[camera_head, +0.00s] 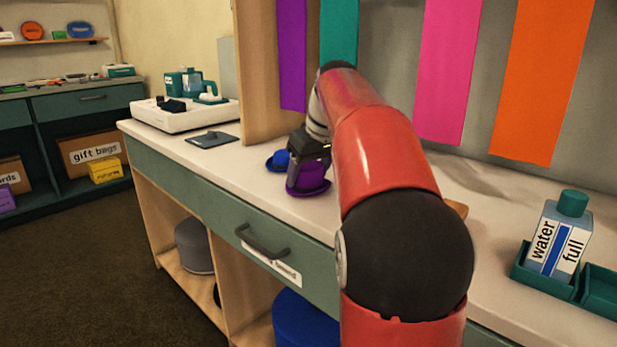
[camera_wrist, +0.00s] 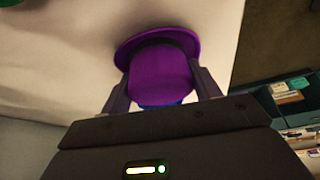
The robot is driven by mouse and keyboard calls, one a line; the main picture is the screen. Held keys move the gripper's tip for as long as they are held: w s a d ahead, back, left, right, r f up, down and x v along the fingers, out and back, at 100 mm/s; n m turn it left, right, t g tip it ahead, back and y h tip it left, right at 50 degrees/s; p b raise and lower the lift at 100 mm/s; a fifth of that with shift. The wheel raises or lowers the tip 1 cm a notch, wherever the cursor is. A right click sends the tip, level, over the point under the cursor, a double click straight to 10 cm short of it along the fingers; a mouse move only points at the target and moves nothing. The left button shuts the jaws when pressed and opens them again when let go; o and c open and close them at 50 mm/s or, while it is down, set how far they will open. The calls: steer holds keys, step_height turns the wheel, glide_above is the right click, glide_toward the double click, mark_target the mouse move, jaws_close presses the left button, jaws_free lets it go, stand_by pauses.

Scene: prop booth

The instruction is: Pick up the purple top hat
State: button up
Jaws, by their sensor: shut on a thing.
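The purple top hat (camera_head: 308,182) is at the counter in the head view, with its brim low and my gripper (camera_head: 308,160) over its crown. In the wrist view the purple top hat (camera_wrist: 160,75) sits between the two fingers of my gripper (camera_wrist: 163,97), and the fingers are shut on its crown. Its brim shows beyond the crown. I cannot tell whether the brim touches the counter. A small blue hat (camera_head: 278,160) is just left of the purple one, and a bit of blue shows behind the crown in the wrist view.
The counter (camera_head: 205,160) bears a dark flat pad (camera_head: 212,139) and a white tray (camera_head: 190,114) with teal items to the left. A water bottle (camera_head: 560,235) stands in a teal tray at right. Coloured strips hang behind. A wooden upright (camera_head: 262,70) stands near the hats.

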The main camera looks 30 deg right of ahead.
mark_target(309, 165)
steer(key=shift+c, duration=0.7)
steer(key=shift+r, duration=0.15)
step_height(309, 165, up, 9)
steer(key=p, duration=0.3)
steer(key=shift+r, duration=0.4)
